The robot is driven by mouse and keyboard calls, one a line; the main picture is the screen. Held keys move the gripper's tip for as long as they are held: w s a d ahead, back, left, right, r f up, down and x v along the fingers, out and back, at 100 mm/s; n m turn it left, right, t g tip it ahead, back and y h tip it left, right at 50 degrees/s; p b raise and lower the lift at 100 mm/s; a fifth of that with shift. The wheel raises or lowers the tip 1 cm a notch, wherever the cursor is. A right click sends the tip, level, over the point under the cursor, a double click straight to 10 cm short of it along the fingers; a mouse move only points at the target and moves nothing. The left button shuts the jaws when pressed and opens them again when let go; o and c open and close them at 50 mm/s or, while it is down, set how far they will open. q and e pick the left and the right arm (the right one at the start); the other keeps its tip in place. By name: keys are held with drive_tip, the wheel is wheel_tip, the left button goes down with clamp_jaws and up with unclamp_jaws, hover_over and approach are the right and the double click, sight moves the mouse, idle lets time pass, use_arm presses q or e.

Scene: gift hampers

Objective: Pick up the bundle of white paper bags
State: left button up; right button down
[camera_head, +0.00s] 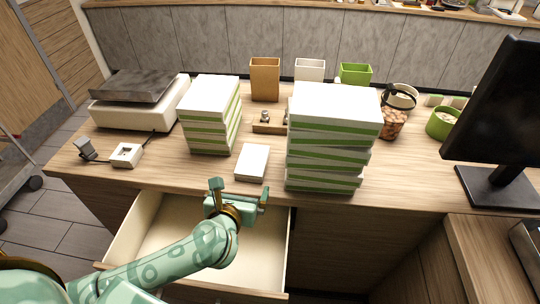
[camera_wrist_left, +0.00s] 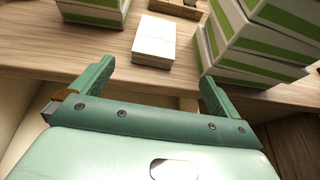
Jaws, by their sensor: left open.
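A small white stack (camera_head: 252,162), which looks like the bundle of white paper bags, lies flat on the wooden counter between two taller stacks of green-and-white boxes. It also shows in the left wrist view (camera_wrist_left: 154,40), straight ahead between the fingers. My left gripper (camera_head: 240,190) is open and empty. It is above the open drawer, just in front of the counter edge, apart from the bundle. In the left wrist view its two fingers (camera_wrist_left: 157,76) point at the bundle's near side. My right gripper is not in view.
Tall box stacks stand left (camera_head: 208,115) and right (camera_head: 330,140) of the bundle, the right one close. An open, empty-looking drawer (camera_head: 175,235) juts out below the counter. A scale (camera_head: 130,112) is at left, a monitor (camera_head: 500,120) at right.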

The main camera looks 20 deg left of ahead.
use_arm(q)
approach(251, 164)
drive_tip(key=shift+b+x, duration=0.45)
drive_tip(key=shift+x, duration=0.65)
drive_tip(key=x, duration=0.3)
drive_tip(key=shift+d, duration=0.1)
drive_tip(key=shift+w+f, duration=0.15)
drive_tip(key=shift+w, duration=0.1)
drive_tip(key=b+x, duration=0.1)
drive_tip(key=x, duration=0.3)
drive_tip(key=shift+w, duration=0.25)
drive_tip(key=shift+s, duration=0.1)
drive_tip(key=shift+c, duration=0.9)
drive_tip(key=c, duration=0.9)
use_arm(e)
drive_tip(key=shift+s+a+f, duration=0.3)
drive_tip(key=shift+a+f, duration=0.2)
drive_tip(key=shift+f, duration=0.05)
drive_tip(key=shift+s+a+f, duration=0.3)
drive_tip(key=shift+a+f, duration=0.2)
